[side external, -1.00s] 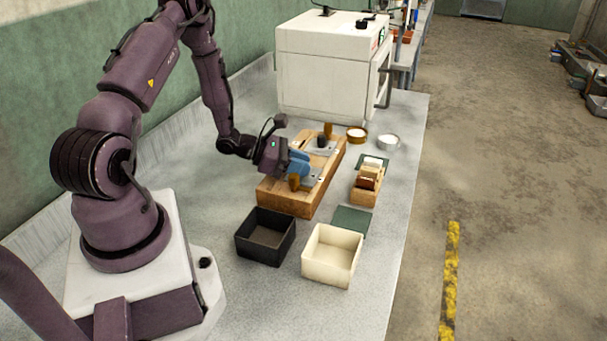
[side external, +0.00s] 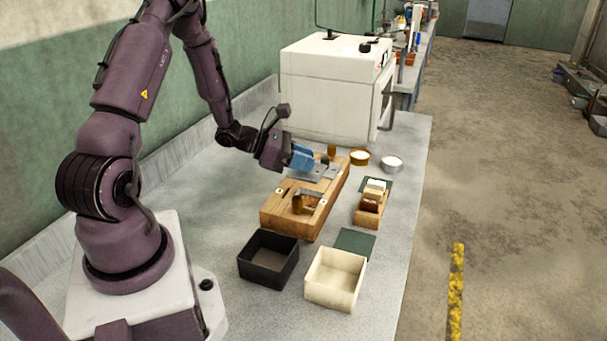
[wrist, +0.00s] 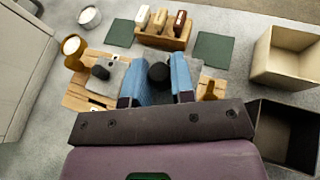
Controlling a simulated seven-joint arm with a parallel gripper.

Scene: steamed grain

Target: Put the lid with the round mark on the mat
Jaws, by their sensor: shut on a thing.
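My gripper (side external: 301,157) is shut on the black knob (wrist: 158,74) of a grey lid (wrist: 195,68), raised over the wooden block (side external: 277,212). Its blue fingers (wrist: 167,80) stand either side of the knob in the wrist view. A second grey lid (wrist: 112,75) with a black knob lies on the far part of the block, left in the wrist view. One dark green mat (side external: 355,241) lies bare beside the cream box. Another green mat (side external: 388,183) lies beside the small wooden rack (side external: 368,215).
A black open box (side external: 268,262) and a cream open box (side external: 335,280) stand at the front. The rack holds several small blocks. A white oven-like machine (side external: 333,88) stands at the back.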

